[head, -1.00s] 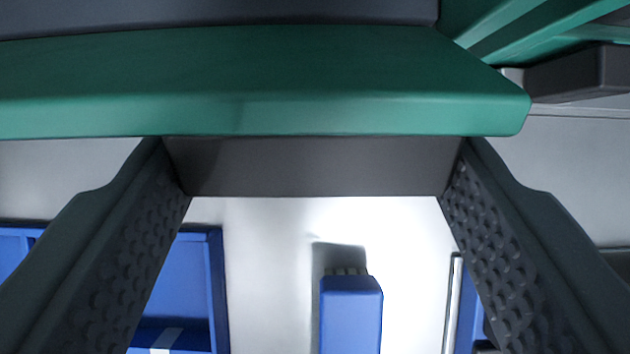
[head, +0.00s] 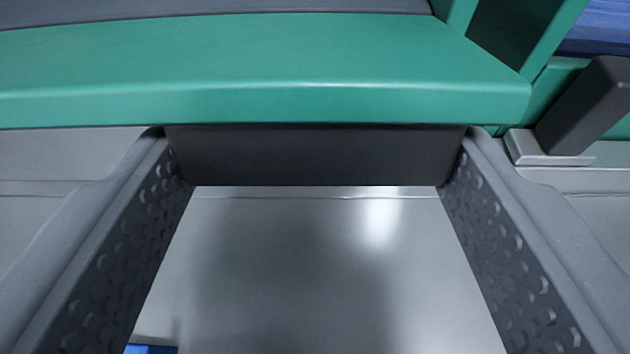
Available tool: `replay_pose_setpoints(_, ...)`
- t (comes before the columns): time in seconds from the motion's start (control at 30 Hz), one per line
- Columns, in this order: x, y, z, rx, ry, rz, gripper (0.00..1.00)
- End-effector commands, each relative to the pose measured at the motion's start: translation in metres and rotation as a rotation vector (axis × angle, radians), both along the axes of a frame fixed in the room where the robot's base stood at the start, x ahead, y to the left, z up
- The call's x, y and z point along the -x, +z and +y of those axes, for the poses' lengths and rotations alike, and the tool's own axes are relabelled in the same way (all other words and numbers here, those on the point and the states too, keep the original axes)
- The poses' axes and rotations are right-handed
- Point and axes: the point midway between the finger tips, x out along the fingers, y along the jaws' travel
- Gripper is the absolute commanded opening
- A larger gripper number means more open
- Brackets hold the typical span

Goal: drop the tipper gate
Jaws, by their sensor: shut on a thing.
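My gripper (head: 316,160) has its two ridged dark fingers set wide apart, with a dark grey block (head: 316,150) filling the space between the tips. The gripper is shut on this block. A wide green panel (head: 265,95) lies right above the block and across the top of the view; it looks like the tipper gate, with the block as its handle. Where the block joins the panel is hidden under the panel's front edge.
A green frame (head: 555,105) and a tilted dark grey bar (head: 590,108) on a light metal foot are at the right. A blue surface (head: 605,25) shows at top right. Below is a bare grey surface (head: 310,270), with a blue corner (head: 150,349) at bottom left.

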Motion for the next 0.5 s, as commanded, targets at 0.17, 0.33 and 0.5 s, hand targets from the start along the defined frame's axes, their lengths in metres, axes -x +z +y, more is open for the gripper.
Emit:
replay_pose_setpoints(0.17,0.0012,-0.0084,-0.0008,0.001,-0.002,-0.048,0.41)
replay_pose_setpoints(0.33,0.0009,-0.0090,-0.0008,0.001,-0.002,-0.072,0.41)
replay_pose_setpoints(0.5,0.0007,-0.0087,-0.0008,0.001,-0.002,-0.079,0.41)
